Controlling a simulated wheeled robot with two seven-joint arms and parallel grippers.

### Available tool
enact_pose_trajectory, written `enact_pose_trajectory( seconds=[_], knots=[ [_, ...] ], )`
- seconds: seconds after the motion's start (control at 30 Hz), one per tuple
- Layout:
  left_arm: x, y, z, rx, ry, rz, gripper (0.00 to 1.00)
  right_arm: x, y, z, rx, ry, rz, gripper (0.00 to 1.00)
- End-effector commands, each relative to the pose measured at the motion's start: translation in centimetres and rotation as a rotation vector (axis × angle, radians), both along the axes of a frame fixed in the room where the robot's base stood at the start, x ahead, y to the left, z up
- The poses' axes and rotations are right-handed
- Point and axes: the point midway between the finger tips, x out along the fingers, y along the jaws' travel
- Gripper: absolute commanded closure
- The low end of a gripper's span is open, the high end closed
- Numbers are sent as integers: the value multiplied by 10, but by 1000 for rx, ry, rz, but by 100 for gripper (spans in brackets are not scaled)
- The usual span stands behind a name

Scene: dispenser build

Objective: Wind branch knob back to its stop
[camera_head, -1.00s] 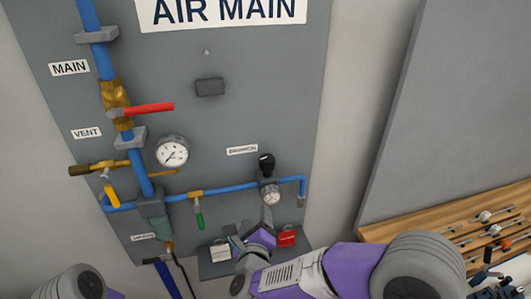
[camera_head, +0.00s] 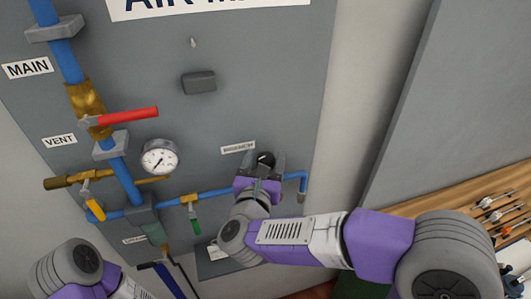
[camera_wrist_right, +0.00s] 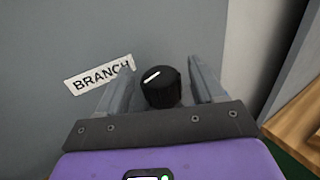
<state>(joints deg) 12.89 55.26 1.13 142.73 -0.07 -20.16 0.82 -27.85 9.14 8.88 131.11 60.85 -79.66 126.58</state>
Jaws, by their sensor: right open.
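The black branch knob (camera_head: 265,159) sits at the right end of the blue pipe, beside the BRANCH label (camera_head: 238,148). In the right wrist view the knob (camera_wrist_right: 160,87) shows a white pointer line on its face, tilted up to the right. My right gripper (camera_head: 264,163) is at the knob, its two fingers (camera_wrist_right: 162,85) open on either side of it with visible gaps. The regulator body and small gauge below the knob are hidden by my right gripper. My left arm shows at the bottom left, but its gripper is out of view.
A wooden bench (camera_head: 468,195) with tools stands at the right.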

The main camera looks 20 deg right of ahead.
Motion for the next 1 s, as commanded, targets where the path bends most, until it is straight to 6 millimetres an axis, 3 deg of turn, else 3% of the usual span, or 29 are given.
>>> enact_pose_trajectory(
  seconds=[0.13,0.43,0.73,1.0],
  knots=[
    [0,0,3,0,-1,0,100,10,-5,0,-2,1,0,32],
    [0,0,3,0,-1,0,100,12,-6,-1,-2,1,1,34],
    [0,0,3,0,-1,0,100,12,-6,-1,-2,1,1,80],
    [0,0,-5,0,-1,0,100,12,-6,-2,0,0,23,82]
  ],
)
